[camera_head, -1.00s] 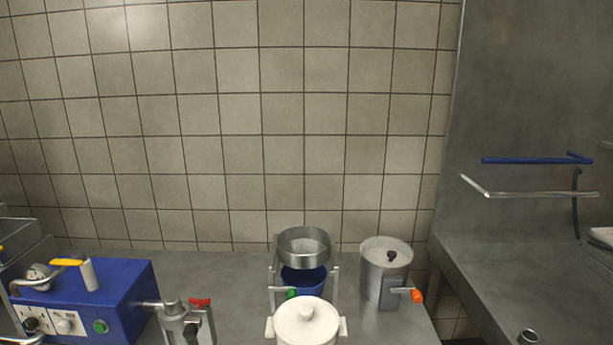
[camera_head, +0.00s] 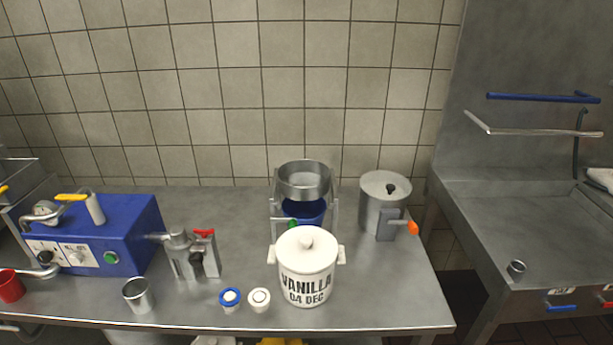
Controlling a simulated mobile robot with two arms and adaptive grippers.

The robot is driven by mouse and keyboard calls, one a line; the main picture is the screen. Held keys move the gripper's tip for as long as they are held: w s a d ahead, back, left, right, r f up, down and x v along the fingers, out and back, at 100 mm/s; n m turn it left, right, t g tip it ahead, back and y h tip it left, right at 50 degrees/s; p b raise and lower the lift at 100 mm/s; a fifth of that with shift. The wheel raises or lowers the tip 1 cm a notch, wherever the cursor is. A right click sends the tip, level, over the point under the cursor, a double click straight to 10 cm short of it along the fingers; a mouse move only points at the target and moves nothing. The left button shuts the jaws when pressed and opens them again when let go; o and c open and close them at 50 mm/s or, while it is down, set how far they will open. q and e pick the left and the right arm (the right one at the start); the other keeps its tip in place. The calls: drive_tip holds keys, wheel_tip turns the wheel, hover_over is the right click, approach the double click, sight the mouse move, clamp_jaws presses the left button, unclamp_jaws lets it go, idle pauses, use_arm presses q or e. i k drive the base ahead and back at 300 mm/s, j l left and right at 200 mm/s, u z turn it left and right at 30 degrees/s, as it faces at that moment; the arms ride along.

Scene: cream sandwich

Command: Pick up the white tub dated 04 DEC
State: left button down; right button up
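The white tub (camera_head: 306,270) stands upright near the front of the steel table (camera_head: 400,312), right of the middle. It has a white lid with a round knob and a small white handle on each side. Dark lettering on its front reads "VANILLA 04 DEC". Neither of my grippers shows in the head view.
A steel bowl on a stand (camera_head: 303,180) is close behind the tub. A steel pot (camera_head: 385,203) with an orange-tipped handle stands behind right. Two small cups, blue-rimmed (camera_head: 230,299) and white (camera_head: 259,299), a metal cup (camera_head: 138,295) and a blue machine (camera_head: 110,225) are left.

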sight(300, 290)
drive_tip(key=i+l, duration=0.1)
drive_tip(key=l, duration=0.95)
drive_tip(key=i+l+u, duration=0.15)
drive_tip(key=l, duration=0.95)
drive_tip(key=k, duration=0.05)
